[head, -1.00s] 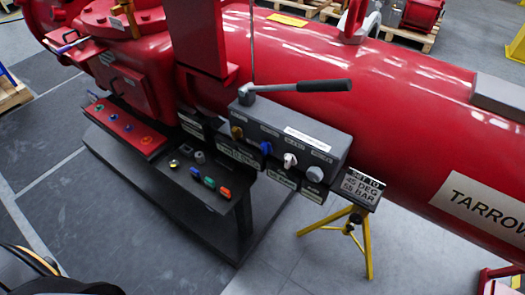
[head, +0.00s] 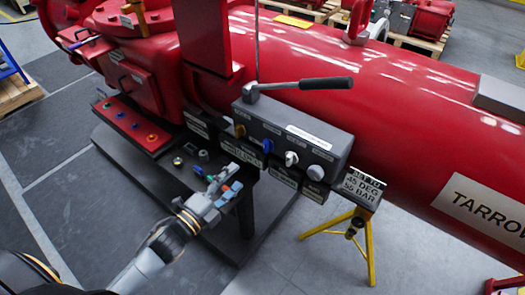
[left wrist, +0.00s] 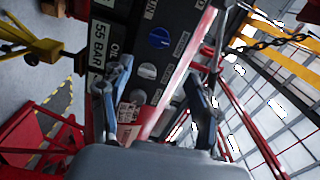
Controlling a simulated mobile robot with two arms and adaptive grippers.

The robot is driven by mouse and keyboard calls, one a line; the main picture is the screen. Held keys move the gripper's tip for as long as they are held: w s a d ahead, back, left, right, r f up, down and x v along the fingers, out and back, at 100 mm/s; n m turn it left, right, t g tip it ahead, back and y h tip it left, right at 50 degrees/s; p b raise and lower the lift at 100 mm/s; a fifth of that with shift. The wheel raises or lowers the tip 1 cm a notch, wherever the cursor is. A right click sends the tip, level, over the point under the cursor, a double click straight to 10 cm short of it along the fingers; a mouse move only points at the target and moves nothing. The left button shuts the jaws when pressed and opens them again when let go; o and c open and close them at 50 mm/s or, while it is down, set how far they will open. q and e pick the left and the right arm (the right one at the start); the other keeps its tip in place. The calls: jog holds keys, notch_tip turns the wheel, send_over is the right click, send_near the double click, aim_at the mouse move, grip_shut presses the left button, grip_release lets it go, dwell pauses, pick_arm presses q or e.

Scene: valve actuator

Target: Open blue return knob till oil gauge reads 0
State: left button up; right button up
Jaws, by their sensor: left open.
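The blue knob (head: 267,146) is on the front of a dark grey control box (head: 300,120), between a brass-coloured knob (head: 239,131) and a white knob (head: 291,158). My left gripper (head: 227,181) is open and empty, below and left of the blue knob and apart from it. In the left wrist view the blue knob (left wrist: 159,38) shows beyond the open fingers (left wrist: 158,76). The blue knob's exact turn cannot be told. My right gripper is not in view.
A pump lever with a black handle (head: 312,84) stretches above the box. A lower shelf with small buttons (head: 190,149) lies behind my left gripper. A sign (head: 362,185) stands right of the box above a yellow stand (head: 367,240). A large red cylinder (head: 400,120) is behind.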

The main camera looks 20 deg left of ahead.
aim_at(264, 149)
pick_arm(q)
jog(key=p+x, duration=0.2)
jog(key=x, duration=1.1)
jog(key=shift+w+f+p, duration=0.15)
jog(key=shift+w+p, duration=0.1)
jog(key=shift+p, duration=0.1)
jog(key=shift+c, duration=0.2)
jog(key=c, duration=1.1)
